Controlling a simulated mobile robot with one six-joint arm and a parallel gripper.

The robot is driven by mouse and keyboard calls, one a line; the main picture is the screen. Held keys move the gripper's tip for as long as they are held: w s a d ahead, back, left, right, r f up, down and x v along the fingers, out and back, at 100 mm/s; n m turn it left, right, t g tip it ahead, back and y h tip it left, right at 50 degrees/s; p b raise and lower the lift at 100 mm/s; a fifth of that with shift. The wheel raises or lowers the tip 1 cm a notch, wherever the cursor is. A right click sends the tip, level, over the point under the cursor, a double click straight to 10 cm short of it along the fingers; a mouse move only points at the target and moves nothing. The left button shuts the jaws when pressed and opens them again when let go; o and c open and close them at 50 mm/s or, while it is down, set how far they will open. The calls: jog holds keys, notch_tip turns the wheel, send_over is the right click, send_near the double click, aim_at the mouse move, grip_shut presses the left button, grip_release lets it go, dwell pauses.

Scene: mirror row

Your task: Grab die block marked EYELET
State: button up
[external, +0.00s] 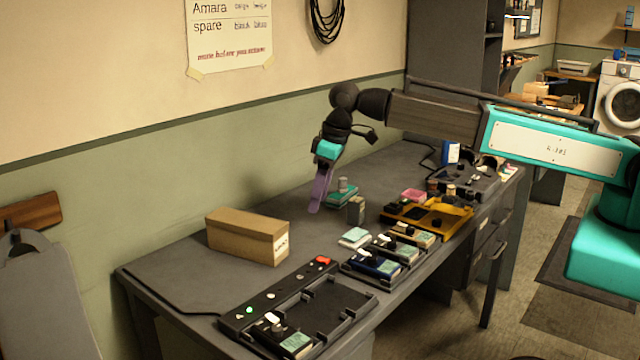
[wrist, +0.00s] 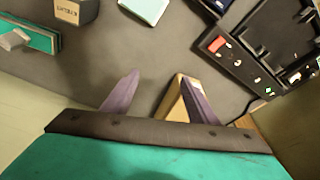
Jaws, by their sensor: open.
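A small dark block (wrist: 78,12) with a tan label face lies at the top left of the wrist view, cut by the frame edge. Its label seems to read EYELET, upside down. In the external view a small upright block (external: 356,209) on the bench, right of my gripper, looks like the same one; its label is unreadable there. My gripper (external: 316,206) points down over the back of the bench with purple fingers. In the wrist view my gripper (wrist: 160,88) is open, its fingers apart and clear of the block.
A teal device (external: 342,195) stands close behind the block. A cardboard box (external: 245,236) sits left of my gripper and shows by one finger in the wrist view. A black tray (external: 335,303), several pedal-like units and a yellow tray (external: 432,222) line the bench's front.

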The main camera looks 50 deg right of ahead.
aim_at(356, 199)
jog(key=d+r+m+g, duration=0.1)
jog(key=d+r, duration=0.1)
jog(key=d, duration=0.6)
jog(key=d+r+m+g+h, duration=0.1)
jog(key=d+r+m, duration=0.1)
jog(key=d, duration=0.6)
jog(key=shift+w+d+r+h, duration=0.15)
jog(key=shift+d+r+h, duration=0.15)
jog(key=shift+d+r, duration=0.05)
jog(key=shift+f, duration=0.15)
jog(key=shift+f+p, duration=0.95)
jog(key=shift+f, duration=3.2)
jog(key=shift+f, duration=0.1)
jog(key=shift+f+p, duration=1.05)
jog(key=shift+f, duration=1.45)
